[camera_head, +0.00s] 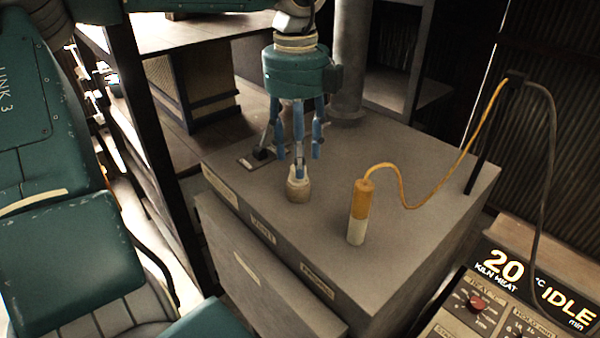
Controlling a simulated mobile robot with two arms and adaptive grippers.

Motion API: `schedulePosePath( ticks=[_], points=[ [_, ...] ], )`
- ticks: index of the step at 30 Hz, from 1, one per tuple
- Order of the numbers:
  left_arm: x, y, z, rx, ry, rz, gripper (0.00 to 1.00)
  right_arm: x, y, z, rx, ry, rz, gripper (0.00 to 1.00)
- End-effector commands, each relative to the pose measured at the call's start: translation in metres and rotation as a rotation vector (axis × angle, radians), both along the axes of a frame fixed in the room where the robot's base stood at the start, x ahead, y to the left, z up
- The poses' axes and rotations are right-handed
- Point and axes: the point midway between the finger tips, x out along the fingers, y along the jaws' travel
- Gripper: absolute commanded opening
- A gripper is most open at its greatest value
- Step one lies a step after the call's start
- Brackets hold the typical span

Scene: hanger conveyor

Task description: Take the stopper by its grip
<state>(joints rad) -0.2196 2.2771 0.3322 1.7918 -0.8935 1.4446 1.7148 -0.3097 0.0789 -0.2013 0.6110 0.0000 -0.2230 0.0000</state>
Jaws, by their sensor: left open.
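A small pale stopper (298,190) stands upright on the grey cabinet top (400,170). It has a wide rounded base and a narrower grip on top. My left gripper (299,154) points straight down over it, its blue fingers open and spread around the line of the grip. The fingertips are close to the grip's upper end; I cannot tell whether any finger touches it. My right gripper is not in view.
An orange and cream cylinder (359,212) with an orange cable stands right of the stopper. A grey post (348,60) rises behind. A control panel (510,300) reading "20" and "IDLE" is at lower right. The cabinet top's right part is mostly clear.

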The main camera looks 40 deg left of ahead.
Motion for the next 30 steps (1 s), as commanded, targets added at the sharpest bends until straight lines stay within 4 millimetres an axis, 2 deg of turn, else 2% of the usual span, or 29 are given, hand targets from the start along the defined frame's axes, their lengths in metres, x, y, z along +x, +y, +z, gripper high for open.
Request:
schedulePosePath(
  ticks=[1,6,14,18,21,30],
  points=[
    [-0.001,-0.001,-0.004,-0.003,0.006,-0.003,0.46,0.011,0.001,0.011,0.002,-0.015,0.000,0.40],
    [0.001,-0.001,-0.025,-0.001,0.000,0.000,0.46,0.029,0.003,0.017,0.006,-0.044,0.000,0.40],
    [0.001,0.000,-0.029,-0.001,-0.002,0.002,0.46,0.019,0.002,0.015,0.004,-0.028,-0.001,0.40],
    [0.001,0.000,-0.029,0.000,-0.002,0.001,0.18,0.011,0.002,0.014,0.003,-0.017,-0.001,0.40],
    [0.001,0.000,-0.029,0.000,-0.002,0.001,0.01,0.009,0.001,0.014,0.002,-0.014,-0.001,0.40],
    [0.001,0.000,-0.028,0.000,-0.003,0.001,0.01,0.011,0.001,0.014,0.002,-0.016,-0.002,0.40]
  ],
)
